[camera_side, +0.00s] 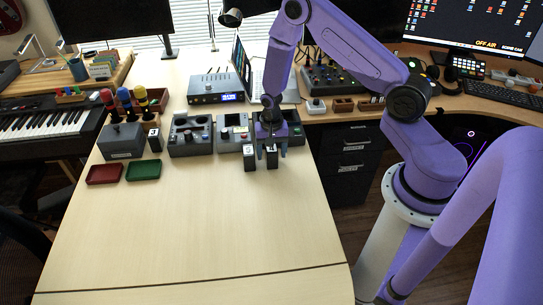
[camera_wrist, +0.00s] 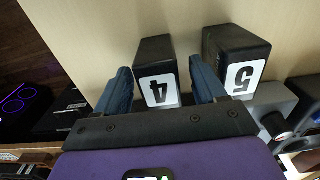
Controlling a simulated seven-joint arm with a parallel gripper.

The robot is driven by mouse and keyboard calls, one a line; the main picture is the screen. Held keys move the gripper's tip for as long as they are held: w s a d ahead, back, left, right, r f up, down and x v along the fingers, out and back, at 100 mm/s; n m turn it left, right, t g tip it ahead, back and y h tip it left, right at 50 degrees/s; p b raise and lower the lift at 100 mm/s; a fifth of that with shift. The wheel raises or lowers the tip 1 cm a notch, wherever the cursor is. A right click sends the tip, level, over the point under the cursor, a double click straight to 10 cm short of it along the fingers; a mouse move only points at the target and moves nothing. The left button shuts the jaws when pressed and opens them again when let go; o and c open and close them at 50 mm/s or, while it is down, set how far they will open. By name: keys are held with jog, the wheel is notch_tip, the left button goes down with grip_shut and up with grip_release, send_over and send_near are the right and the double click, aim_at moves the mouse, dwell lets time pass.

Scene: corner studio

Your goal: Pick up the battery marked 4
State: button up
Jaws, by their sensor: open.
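The battery marked 4 (camera_wrist: 155,62) is a black block with a white label on its end. In the wrist view it lies between the two blue fingers of my gripper (camera_wrist: 161,78), which are apart, with a gap visible on its left side. The battery marked 5 (camera_wrist: 236,52) stands just outside the right finger, close to it. In the side view my gripper (camera_side: 271,148) is low over the table, around battery 4 (camera_side: 271,158); battery 5 (camera_side: 249,158) is to its left. I cannot tell whether a finger touches battery 4.
Grey device boxes (camera_side: 190,136) stand along the back of the table, behind the batteries. Another black block (camera_side: 155,140) stands farther left. A red tray (camera_side: 104,174) and a green tray (camera_side: 143,170) lie at the left. The front of the table (camera_side: 220,230) is clear.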

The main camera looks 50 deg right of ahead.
jog(key=shift+f, duration=0.5)
jog(key=c, duration=1.3)
jog(key=shift+r, duration=0.15)
jog(key=shift+r, duration=0.45)
notch_tip(320, 180, up, 2)
jog(key=shift+r, duration=0.1)
jog(key=shift+s+a+r, duration=0.35)
jog(key=shift+s+r, duration=1.25)
jog(key=shift+s, duration=0.7)
jog(key=shift+s+a+r, duration=0.3)
jog(key=shift+s+r, duration=1.3)
jog(key=shift+s, duration=0.65)
jog(key=shift+s+a+r, duration=0.35)
jog(key=shift+s+r, duration=1.25)
jog(key=shift+s, duration=0.7)
